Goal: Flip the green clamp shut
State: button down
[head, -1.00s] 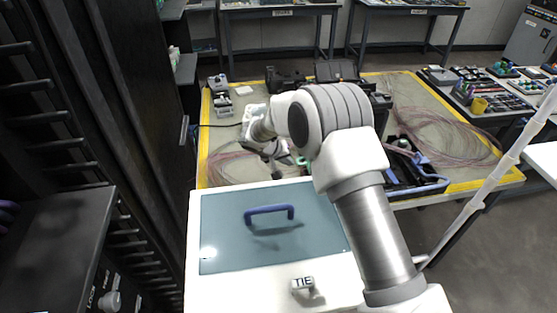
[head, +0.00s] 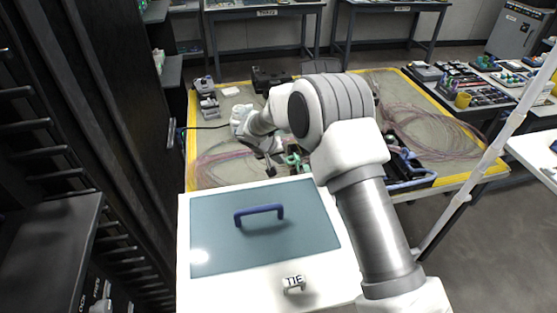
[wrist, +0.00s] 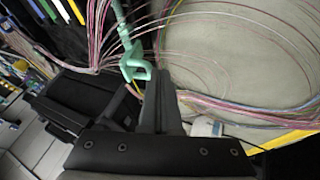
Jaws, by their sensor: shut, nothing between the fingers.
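The green clamp (wrist: 134,62) is a mint-green piece on a thin upright rod in the wrist view. It has a short arm reaching sideways near its base. In the head view the clamp (head: 294,158) shows small, partly behind my arm, at the table's near edge. My gripper (wrist: 158,78) is shut and empty, its fingertips pointing at the table just beside the clamp's right side. In the head view my gripper (head: 270,168) is left of the clamp. I cannot tell whether the fingers touch it, nor how far the clamp is swung.
A black device (wrist: 85,95) lies left of my fingers in the wrist view. Loose pink fibres (wrist: 215,20) run across the grey mat. A white cabinet with a blue-handled lid (head: 290,220) stands before the table. A grey splicer-like unit (head: 206,95) stands at back left.

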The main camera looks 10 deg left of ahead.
aim_at(296, 156)
jog(key=shift+d+r, duration=0.1)
jog(key=d+r+y, duration=0.1)
jog(key=w+d+g+y+p, duration=0.1)
jog(key=y, duration=0.1)
jog(key=shift+d+r+m+g+p, duration=0.15)
jog(key=shift+r+m+g+p, duration=0.15)
jog(key=shift+r+m, duration=0.1)
jog(key=shift+w+d+r+g+y+p, duration=0.15)
jog(key=shift+w+d+g+y+p, duration=0.1)
jog(key=shift+d+y+p, duration=0.25)
jog(key=shift+w+d+r+g+y+p, duration=0.1)
jog(key=shift+w+d+g+y+p, duration=0.2)
jog(key=shift+y, duration=0.3)
jog(key=shift+w+d+m+g+y, duration=0.25)
jog(key=shift+d+y, duration=0.2)
jog(key=shift+y, duration=0.15)
jog(key=shift+w+d+m+g+y, duration=0.1)
jog(key=shift+d+m+g+y, duration=0.15)
jog(key=shift+d+y, duration=0.3)
jog(key=shift+w+d+g+y+b, duration=0.3)
jog(key=shift+d+y+b, duration=0.15)
jog(key=shift+y, duration=0.2)
jog(key=shift+w+d+g+y+b, duration=0.15)
jog(key=shift+d+g+y+b, duration=0.15)
jog(key=shift+y+b, duration=0.25)
jog(key=shift+r, duration=0.1)
jog(key=shift+r+p, duration=0.35)
jog(key=shift+r, duration=0.25)
